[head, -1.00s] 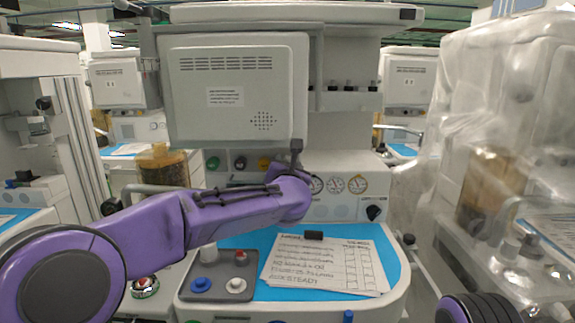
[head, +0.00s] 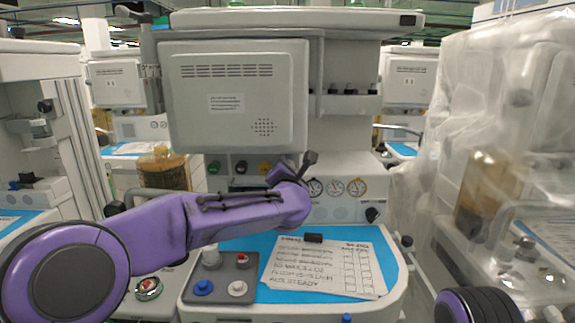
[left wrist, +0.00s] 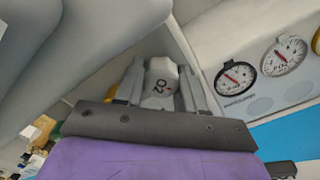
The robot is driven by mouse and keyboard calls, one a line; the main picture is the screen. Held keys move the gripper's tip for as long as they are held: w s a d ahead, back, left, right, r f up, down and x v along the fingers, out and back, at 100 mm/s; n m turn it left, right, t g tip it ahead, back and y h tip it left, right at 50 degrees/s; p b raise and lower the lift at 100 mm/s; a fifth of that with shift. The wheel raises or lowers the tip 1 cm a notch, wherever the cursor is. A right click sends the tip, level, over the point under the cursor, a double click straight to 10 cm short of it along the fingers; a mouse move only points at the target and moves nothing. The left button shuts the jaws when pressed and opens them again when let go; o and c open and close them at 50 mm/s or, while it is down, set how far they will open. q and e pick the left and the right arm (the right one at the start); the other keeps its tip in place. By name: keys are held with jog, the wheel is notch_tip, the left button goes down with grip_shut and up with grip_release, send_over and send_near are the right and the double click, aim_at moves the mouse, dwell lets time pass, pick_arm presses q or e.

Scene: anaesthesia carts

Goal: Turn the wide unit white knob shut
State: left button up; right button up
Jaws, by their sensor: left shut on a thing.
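The white knob (left wrist: 161,78), marked O2, shows in the left wrist view on the pale face of the machine. My left gripper (left wrist: 161,70) is shut on it, with one grey finger on each side. In the head view my purple left arm reaches in from the left to the front of the wide unit (head: 345,160). Its wrist hides the knob and the fingers there. My right gripper is not in view; only part of my right arm shows at the lower right.
Round gauges (head: 336,187) and a black knob (head: 372,214) lie right of my wrist. Below are a blue worktop (head: 392,262), a paper sheet (head: 318,268) and a grey tray (head: 222,285). A plastic-covered unit (head: 510,130) stands at the right.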

pick_arm(q)
jog(key=shift+r+m+p, duration=0.1)
jog(key=shift+m+p, duration=0.6)
jog(key=shift+m, duration=0.5)
jog(key=o, duration=0.8)
jog(key=shift+c, duration=0.2)
